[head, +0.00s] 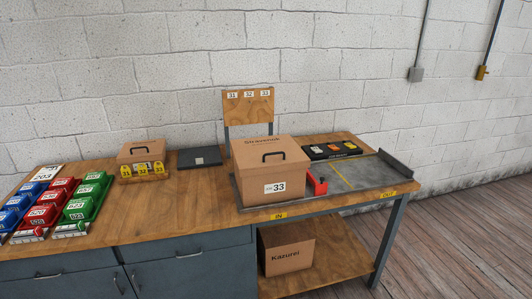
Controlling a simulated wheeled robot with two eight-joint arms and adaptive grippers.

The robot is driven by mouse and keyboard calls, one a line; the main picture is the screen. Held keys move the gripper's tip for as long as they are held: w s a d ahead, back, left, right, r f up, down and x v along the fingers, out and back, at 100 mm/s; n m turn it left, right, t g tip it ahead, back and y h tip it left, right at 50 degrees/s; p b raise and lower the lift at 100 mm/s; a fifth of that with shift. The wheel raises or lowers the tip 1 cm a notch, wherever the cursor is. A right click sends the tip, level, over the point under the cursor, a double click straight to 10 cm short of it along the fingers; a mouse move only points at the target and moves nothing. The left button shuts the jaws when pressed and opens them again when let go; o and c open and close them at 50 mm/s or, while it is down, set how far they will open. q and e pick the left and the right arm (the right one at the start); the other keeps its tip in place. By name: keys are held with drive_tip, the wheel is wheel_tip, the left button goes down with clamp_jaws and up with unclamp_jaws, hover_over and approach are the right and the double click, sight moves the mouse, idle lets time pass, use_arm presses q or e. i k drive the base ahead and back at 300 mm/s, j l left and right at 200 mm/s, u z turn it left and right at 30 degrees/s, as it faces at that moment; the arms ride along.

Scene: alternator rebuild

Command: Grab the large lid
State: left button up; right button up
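A large cardboard box (252,189) labelled 33 stands on the workbench right of centre. Its top, which appears to be the large lid (285,163), is closed and carries a black handle (273,155). Some dark printed lettering shows near its back edge. A smaller cardboard box top (131,154) with its own dark handle sits further left, behind yellow tags 31, 32 and 33. Neither of my grippers is in view, and nothing is touching either top.
A wooden board (248,106) with tags 31, 32 and 33 rises behind the large box. A red block (317,186) stands close to its right. A dark flat plate (200,157) lies left of it. Several coloured bins (83,205) fill the left end. The bench front (190,215) is clear.

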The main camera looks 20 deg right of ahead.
sight(257, 155)
drive_tip(key=i+l+z, duration=0.2)
drive_tip(key=i+l, duration=0.25)
drive_tip(key=i+l+z, duration=0.2)
drive_tip(key=i, duration=0.35)
drive_tip(key=l, duration=0.1)
